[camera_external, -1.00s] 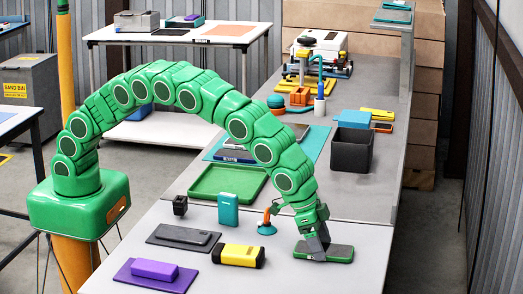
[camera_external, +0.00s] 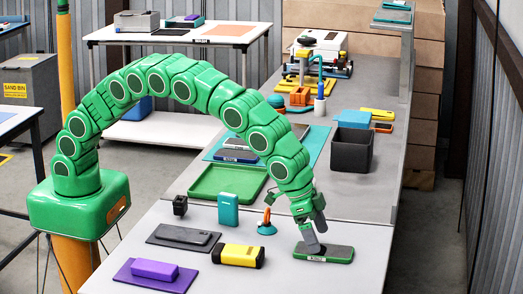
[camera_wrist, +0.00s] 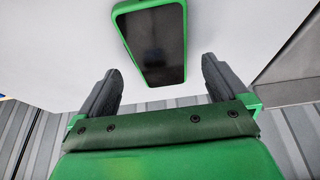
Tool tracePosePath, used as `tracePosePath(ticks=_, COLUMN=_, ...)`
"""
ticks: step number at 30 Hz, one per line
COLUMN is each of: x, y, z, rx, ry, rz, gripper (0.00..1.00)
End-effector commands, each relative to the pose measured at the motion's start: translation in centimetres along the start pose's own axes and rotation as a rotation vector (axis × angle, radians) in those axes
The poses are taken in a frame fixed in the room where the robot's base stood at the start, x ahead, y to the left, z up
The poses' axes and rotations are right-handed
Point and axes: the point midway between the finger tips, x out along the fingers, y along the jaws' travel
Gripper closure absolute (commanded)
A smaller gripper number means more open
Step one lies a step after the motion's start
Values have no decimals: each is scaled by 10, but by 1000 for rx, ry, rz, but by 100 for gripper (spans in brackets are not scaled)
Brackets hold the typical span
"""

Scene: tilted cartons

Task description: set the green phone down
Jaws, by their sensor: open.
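The green phone (camera_external: 335,254), with a green rim and dark face, lies flat on the near part of the grey table, toward its right side. It also shows in the wrist view (camera_wrist: 155,45), beyond the fingertips and apart from both fingers. My gripper (camera_external: 316,231) is open and empty, just above the phone. One finger overlaps the phone's rear left edge in the external view; I cannot tell there whether it touches. In the wrist view the two dark fingers of my gripper (camera_wrist: 161,78) are spread wide.
An orange-and-teal item (camera_external: 267,223) stands left of my gripper. A yellow-and-black box (camera_external: 238,255), a teal box (camera_external: 236,209) and a purple box (camera_external: 155,270) on a purple mat stand further left. A green tray (camera_external: 205,194) lies behind. The table in front of the phone is clear.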

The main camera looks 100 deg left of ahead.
Motion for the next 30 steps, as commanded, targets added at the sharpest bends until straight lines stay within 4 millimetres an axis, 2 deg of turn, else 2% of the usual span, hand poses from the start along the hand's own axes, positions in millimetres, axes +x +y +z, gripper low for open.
tracePosePath(ticks=15, x=-77, y=1, z=-2, rx=1, ry=6, rz=2, gripper=0)
tracePosePath(ticks=20, x=-88, y=0, z=0, rx=0, ry=2, rz=1, gripper=0)
tracePosePath(ticks=25, x=-91, y=0, z=0, rx=0, ry=0, rz=0, gripper=0)
tracePosePath(ticks=30, x=-105, y=-16, z=8, rx=-7, ry=-13, rz=-15, gripper=0)
